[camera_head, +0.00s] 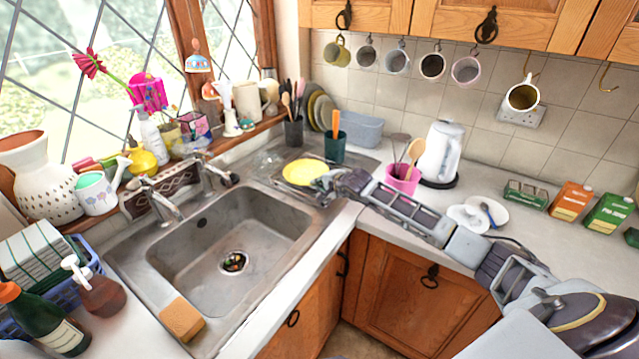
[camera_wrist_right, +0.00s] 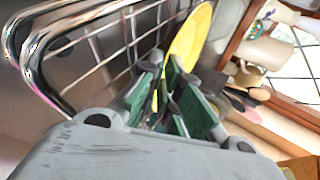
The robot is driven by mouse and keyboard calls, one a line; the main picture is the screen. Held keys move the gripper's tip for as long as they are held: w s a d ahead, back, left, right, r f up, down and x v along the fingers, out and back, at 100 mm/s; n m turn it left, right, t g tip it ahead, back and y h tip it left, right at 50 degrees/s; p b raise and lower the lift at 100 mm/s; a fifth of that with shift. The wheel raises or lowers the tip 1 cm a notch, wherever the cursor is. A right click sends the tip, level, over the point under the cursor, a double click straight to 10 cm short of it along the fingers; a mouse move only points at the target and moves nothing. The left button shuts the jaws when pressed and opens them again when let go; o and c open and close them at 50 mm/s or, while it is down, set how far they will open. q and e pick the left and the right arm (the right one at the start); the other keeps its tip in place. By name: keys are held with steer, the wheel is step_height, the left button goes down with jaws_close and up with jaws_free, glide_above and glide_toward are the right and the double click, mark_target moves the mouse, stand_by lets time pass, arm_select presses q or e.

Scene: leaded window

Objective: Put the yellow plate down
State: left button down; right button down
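The yellow plate (camera_head: 303,172) is at the back right of the sink, over the metal drainboard area. My right gripper (camera_head: 326,182) is at the plate's right edge. In the right wrist view, the yellow plate (camera_wrist_right: 190,45) reaches down toward the green-padded fingers of my right gripper (camera_wrist_right: 172,100). A yellow strip shows between the fingers, but I cannot tell whether they grip the plate or stand apart from it. I cannot tell whether the plate's underside touches anything. My left gripper is not in view.
A dark green utensil pot (camera_head: 335,149) stands behind the plate. A pink utensil pot (camera_head: 402,180) and a white kettle (camera_head: 440,150) stand to the right. The sink basin (camera_head: 225,245) lies in front. Chrome bars (camera_wrist_right: 35,60) and thin wires show close by in the wrist view.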

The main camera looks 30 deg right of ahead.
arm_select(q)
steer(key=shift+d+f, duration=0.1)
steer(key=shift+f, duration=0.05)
arm_select(e)
steer(key=c, duration=1.9)
jaws_free()
steer(key=shift+b+v, duration=0.5)
steer(key=shift+v, duration=5)
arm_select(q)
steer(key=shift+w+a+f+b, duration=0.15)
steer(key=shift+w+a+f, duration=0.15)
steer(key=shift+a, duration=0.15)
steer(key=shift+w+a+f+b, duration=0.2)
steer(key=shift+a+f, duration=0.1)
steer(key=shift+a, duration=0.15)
arm_select(e)
steer(key=shift+s+d+r, duration=0.1)
steer(key=shift+s+r, duration=0.15)
steer(key=shift+s, duration=0.2)
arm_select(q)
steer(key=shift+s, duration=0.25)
